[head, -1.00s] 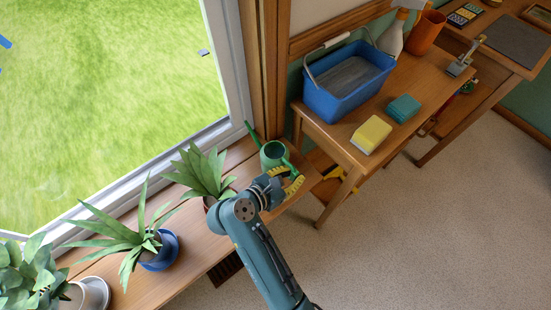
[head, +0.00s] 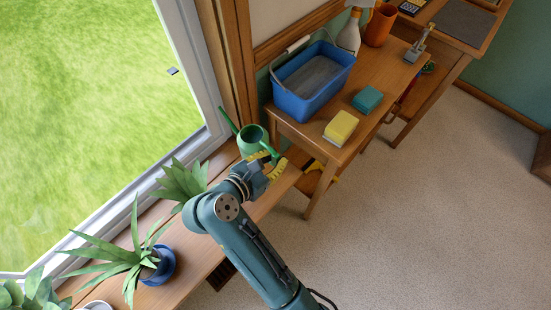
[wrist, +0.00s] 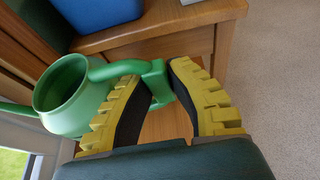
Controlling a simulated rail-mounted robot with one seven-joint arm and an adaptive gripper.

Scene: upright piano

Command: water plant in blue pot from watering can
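The green watering can (head: 250,146) stands upright at the far end of the wooden bench by the window; it fills the left of the wrist view (wrist: 75,110). My gripper (head: 271,163) is at its handle side. In the wrist view the yellow fingers with dark pads (wrist: 163,85) lie on either side of the green handle (wrist: 158,82). The fingers are apart with the handle between their tips; whether they press on it I cannot tell. The spiky plant (head: 125,255) in the blue pot (head: 163,266) stands nearer on the bench, at lower left.
Another spiky plant (head: 180,183) stands between the can and the blue pot, its pot hidden by my arm. A leafy plant (head: 28,297) is cut off at lower left. A wooden table (head: 318,148) with a blue bucket (head: 300,105) and sponges (head: 341,127) adjoins the bench. Open floor lies right.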

